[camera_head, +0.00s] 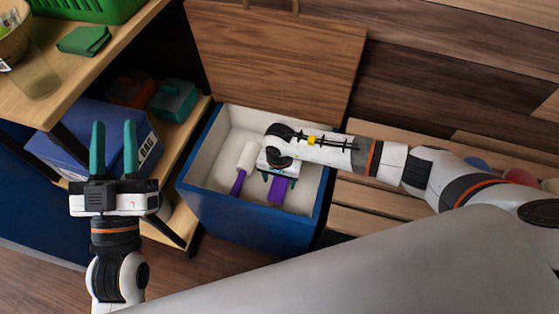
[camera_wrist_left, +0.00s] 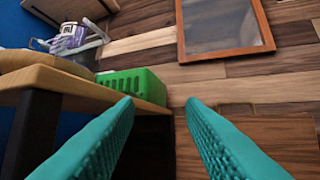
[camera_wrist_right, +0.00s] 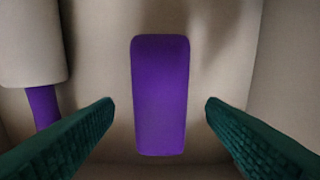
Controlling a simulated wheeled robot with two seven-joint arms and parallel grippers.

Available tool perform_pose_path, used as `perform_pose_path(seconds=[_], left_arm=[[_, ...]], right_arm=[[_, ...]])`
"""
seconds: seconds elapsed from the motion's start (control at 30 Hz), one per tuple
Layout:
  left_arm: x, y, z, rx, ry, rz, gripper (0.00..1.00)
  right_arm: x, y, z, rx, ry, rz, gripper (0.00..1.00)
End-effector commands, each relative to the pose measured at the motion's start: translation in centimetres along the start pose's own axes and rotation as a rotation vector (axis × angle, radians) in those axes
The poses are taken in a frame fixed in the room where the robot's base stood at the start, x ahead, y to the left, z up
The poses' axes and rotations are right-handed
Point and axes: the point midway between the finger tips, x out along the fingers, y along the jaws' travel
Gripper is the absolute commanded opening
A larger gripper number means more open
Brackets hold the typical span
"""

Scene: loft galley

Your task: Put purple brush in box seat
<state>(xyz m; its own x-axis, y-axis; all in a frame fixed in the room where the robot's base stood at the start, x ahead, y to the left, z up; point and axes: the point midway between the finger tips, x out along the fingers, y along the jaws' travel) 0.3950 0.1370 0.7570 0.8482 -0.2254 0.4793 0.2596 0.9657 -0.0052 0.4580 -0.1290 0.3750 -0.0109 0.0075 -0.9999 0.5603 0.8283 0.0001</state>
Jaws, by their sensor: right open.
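The blue box seat (camera_head: 255,220) stands open, its wooden lid (camera_head: 280,50) raised behind it. Inside lies a purple brush (camera_head: 278,190), seen in the right wrist view as a purple block (camera_wrist_right: 160,95) on the pale floor. My right gripper (camera_head: 280,178) reaches down into the box, over the purple brush. In the right wrist view its open fingers are on either side of the purple block, with gaps on both sides. My left gripper (camera_head: 115,135) is open and empty, pointing up left of the box, in front of the shelf.
A white roller with a purple handle (camera_head: 246,160) lies inside the box, left of the brush. A wooden shelf unit at left holds a blue bag box (camera_head: 90,135), a teal container (camera_head: 174,98) and a green basket (camera_head: 95,8). A slatted bench (camera_head: 365,222) adjoins the box at right.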

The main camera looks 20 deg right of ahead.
Motion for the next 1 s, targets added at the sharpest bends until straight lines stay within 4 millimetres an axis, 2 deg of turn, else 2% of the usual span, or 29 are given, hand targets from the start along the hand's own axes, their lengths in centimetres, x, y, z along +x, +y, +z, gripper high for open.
perform_pose_path(seconds=[0.03, 0.17, 0.5, 0.7, 1.0], left_arm=[[0.1, 0.1, -0.6, 0.003, 0.056, 0.003, 0.36], [-0.3, 0.5, -2.8, 0.008, 0.211, 0.011, 0.36], [-2.9, 1.3, -7.6, 0.017, 0.564, 0.030, 0.36], [-4.0, 1.6, -8.8, 0.019, 0.662, 0.037, 0.36], [-4.3, 1.6, -9.0, 0.019, 0.679, 0.038, 0.36]], right_arm=[[-1.0, 0.0, 0.1, -0.001, -0.001, 0.000, 0.65], [-2.9, 0.0, 0.1, -0.001, -0.002, 0.001, 0.65], [-7.5, 0.0, 0.1, -0.001, -0.002, 0.000, 0.65], [-8.6, 0.0, 0.0, 0.000, 0.000, 0.000, 0.65], [-8.8, 0.0, 0.0, 0.000, 0.000, -0.001, 0.65]])
